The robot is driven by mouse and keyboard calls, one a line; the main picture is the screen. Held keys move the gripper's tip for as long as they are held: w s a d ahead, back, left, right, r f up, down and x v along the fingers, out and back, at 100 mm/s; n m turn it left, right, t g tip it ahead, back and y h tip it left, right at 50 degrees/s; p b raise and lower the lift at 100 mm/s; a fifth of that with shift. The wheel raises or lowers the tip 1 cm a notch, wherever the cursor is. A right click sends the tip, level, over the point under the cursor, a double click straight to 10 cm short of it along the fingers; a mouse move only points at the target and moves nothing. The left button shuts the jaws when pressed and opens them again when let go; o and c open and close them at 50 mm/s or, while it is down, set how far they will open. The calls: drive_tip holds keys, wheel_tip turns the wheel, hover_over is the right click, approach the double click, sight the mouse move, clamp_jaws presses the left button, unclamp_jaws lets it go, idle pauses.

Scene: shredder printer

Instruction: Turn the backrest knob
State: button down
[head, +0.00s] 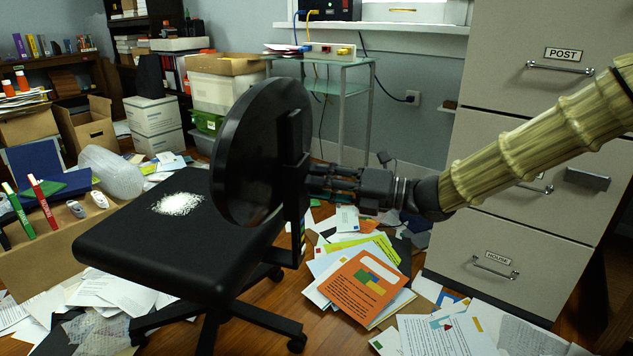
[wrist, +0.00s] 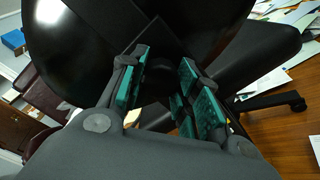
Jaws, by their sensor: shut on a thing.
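The office chair has a round black backrest (head: 258,150) on a dark upright support (head: 295,200) behind its square black seat (head: 170,240). My gripper (head: 314,183) reaches in from the right, level with the lower half of the backrest, at the rear of the support. In the wrist view the teal-padded fingers of my gripper (wrist: 165,92) stand on both sides of a dark knob (wrist: 157,88) and are shut on it. The knob is dark against the black backrest, so its outline is hard to make out. In the head view the fingers hide it.
A grey filing cabinet (head: 525,130) stands close on the right, beside my arm. Papers and folders (head: 365,285) litter the floor below my gripper. Cardboard boxes (head: 85,125) stand at the left, and a small glass table (head: 340,90) is behind the chair.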

drive_tip(key=n, duration=0.5)
drive_tip(key=shift+w+r+n, duration=0.1)
drive_tip(key=shift+w+n, duration=0.05)
drive_tip(key=shift+n, duration=0.25)
drive_tip(key=c, duration=1.5)
unclamp_jaws()
drive_tip(key=shift+d+n, duration=0.1)
drive_tip(key=shift+n, duration=0.2)
drive_tip(key=o, duration=0.8)
drive_tip(key=v, duration=0.6)
